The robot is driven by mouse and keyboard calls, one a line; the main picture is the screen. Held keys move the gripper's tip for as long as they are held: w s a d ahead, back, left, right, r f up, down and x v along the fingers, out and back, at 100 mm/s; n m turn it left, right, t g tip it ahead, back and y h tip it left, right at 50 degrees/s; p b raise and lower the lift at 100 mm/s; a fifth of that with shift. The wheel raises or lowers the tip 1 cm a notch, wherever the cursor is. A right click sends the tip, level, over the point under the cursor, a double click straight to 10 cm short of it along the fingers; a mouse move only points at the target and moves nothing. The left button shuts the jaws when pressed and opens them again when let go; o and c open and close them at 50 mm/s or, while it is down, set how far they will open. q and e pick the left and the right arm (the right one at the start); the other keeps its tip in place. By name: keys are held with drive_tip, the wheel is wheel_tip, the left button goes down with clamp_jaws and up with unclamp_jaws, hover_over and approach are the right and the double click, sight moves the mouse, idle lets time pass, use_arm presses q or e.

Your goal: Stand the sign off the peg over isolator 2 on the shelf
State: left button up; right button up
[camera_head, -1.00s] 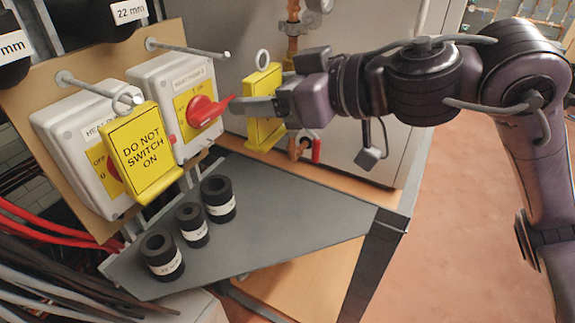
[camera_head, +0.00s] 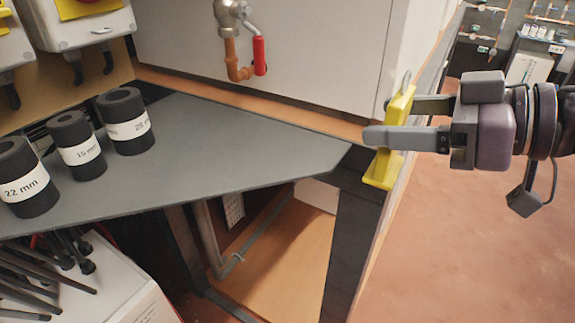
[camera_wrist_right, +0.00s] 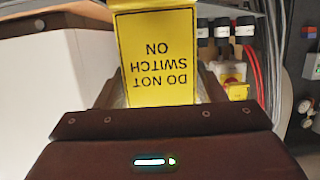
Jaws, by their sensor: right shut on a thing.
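My right gripper (camera_head: 395,122) is shut on a yellow sign (camera_head: 384,168) and holds it upright, seen nearly edge-on, beside the right end of the grey shelf (camera_head: 235,135). A metal loop shows at the sign's top. In the right wrist view the sign (camera_wrist_right: 158,55) reads "DO NOT SWITCH ON" upside down. The isolators show only in part at the upper left of the head view, one of them a white box (camera_head: 75,28) with a yellow plate. The pegs are out of the head view. My left gripper is not in view.
Several black pipe-insulation rings stand on the shelf's left part, labelled 22 mm (camera_head: 28,185), 15 mm (camera_head: 78,150) and 28 mm (camera_head: 128,125). The shelf's middle and right are clear. A red-handled valve (camera_head: 259,55) hangs above its back edge.

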drive_tip(key=shift+s+d+f, duration=0.1)
drive_tip(key=shift+d+f, duration=0.2)
drive_tip(key=shift+f, duration=0.25)
drive_tip(key=w+a+p, duration=0.2)
drive_tip(key=a, duration=0.1)
drive_tip(key=w+a+p, duration=0.1)
drive_tip(key=w+a, duration=0.2)
drive_tip(key=a, duration=0.1)
drive_tip(key=w+a+p, duration=0.2)
drive_tip(key=a, duration=0.2)
drive_tip(key=shift+w+r+p, duration=0.2)
drive_tip(key=shift+w+p, duration=0.1)
drive_tip(key=shift+w+a, duration=0.2)
drive_tip(key=w+a, duration=0.1)
drive_tip(key=w+a+p, duration=0.1)
drive_tip(key=a, duration=0.1)
drive_tip(key=shift+w+a, duration=0.2)
drive_tip(key=shift+a, duration=0.05)
drive_tip(key=shift+w+f+p, duration=0.1)
drive_tip(key=shift+f+p, duration=0.05)
drive_tip(key=shift+p, duration=0.2)
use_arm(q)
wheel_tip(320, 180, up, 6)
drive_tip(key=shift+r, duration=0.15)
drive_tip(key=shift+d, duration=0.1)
use_arm(e)
drive_tip(key=shift+d+f, duration=0.15)
